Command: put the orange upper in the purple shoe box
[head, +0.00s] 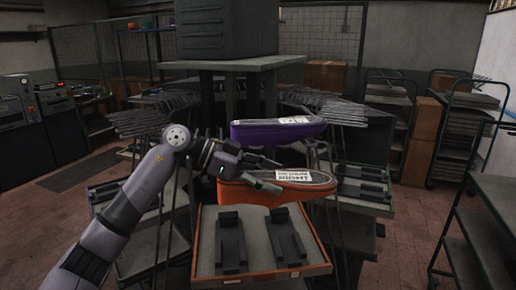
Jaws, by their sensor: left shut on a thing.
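My left gripper (277,177) reaches in from the left and is shut on the orange upper (262,195). The orange upper is long and rounded, with a dark top and a white printed label, and is held above a tray. One finger covers part of its left side. A purple, shoe-shaped piece (262,131) with a white label is just above and behind the gripper, apart from the orange upper. I see no clear purple box; I cannot tell whether this piece is one. My right gripper is not in view.
An orange-rimmed tray (308,258) with two dark blocks lies below the orange upper. Racks with rods and dark pieces stand on both sides. A grey machine head (225,30) sits on a table (235,63) behind.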

